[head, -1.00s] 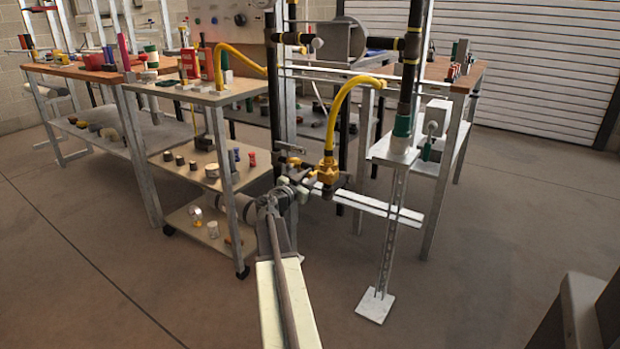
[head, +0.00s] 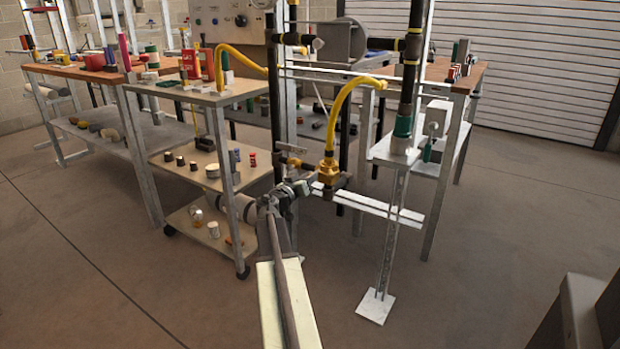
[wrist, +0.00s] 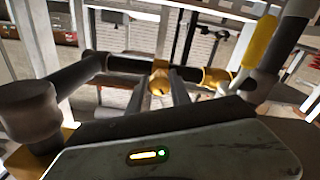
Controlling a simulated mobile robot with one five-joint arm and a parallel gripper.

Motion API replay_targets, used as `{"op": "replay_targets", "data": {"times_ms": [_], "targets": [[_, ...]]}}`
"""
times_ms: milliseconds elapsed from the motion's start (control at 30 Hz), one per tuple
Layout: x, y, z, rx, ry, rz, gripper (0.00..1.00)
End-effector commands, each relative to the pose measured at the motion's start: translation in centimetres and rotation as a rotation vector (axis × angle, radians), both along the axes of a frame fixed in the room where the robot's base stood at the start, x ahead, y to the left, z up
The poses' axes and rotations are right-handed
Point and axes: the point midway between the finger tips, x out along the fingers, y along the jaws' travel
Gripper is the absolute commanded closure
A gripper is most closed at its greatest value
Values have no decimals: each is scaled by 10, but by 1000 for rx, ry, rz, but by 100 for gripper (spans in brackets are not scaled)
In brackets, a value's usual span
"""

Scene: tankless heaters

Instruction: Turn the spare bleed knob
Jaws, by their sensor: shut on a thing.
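My arm reaches to the black pipe assembly, and my gripper (head: 303,187) is at the low pipe junction just left of the brass fitting under the yellow hose. In the wrist view the two dark fingers (wrist: 161,90) point away from me and close around a small brass-coloured knob (wrist: 159,78) on a dark horizontal pipe. The gripper is shut on this knob. The knob's exact turn angle is not clear, and the gripper hides it in the head view.
The brass fitting (head: 327,172) with the yellow hose (head: 341,108) is close to the right of my gripper. A shelf cart (head: 205,175) stands left. A metal stand (head: 389,240) rises at right. Open floor lies in front.

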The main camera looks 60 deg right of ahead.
Motion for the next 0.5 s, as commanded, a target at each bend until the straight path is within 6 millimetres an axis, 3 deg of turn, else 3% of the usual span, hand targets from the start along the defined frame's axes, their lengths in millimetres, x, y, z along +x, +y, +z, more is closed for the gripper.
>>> {"op": "replay_targets", "data": {"times_ms": [500], "targets": [[0, 3, -3, 8, 486, -3, 100]]}}
